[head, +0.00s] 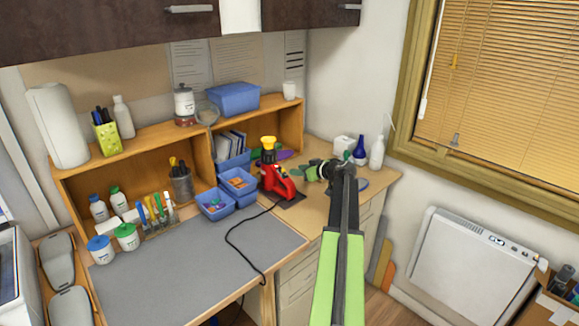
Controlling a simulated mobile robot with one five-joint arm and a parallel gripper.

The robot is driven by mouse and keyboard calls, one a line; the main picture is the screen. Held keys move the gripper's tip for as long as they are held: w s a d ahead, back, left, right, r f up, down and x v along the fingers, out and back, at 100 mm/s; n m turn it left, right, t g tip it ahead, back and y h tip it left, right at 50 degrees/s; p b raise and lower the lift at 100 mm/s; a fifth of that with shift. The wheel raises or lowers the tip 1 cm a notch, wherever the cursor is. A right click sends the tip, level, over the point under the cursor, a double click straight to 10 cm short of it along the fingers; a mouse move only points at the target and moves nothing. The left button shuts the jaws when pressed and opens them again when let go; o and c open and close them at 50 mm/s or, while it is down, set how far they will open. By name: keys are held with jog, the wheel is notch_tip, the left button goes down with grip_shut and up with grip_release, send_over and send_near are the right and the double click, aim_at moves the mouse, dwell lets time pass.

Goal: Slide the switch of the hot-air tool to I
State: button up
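The hot-air tool (274,182) is red with a yellow top and stands upright on a dark base, at the back of the desk by the right end of the shelf. A black cable runs from it across the grey mat. Its switch is too small to make out. My arm reaches in from the bottom, and my gripper (312,172) is just right of the tool, with its green and dark end pointing left towards it. I cannot tell whether it touches the tool. The fingers are too small to show whether they are open or shut.
Blue bins (215,205) stand close to the left of the tool. A white bottle (377,152) and a dark blue bottle (360,152) stand behind my arm near the wall. The grey mat (190,262) is mostly clear. A white heater (470,265) is at the right.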

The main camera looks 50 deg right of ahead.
jog(key=p+v, duration=0.2)
jog(key=v, duration=0.7)
jog(key=shift+s+p, duration=0.15)
jog(key=shift+p, duration=0.15)
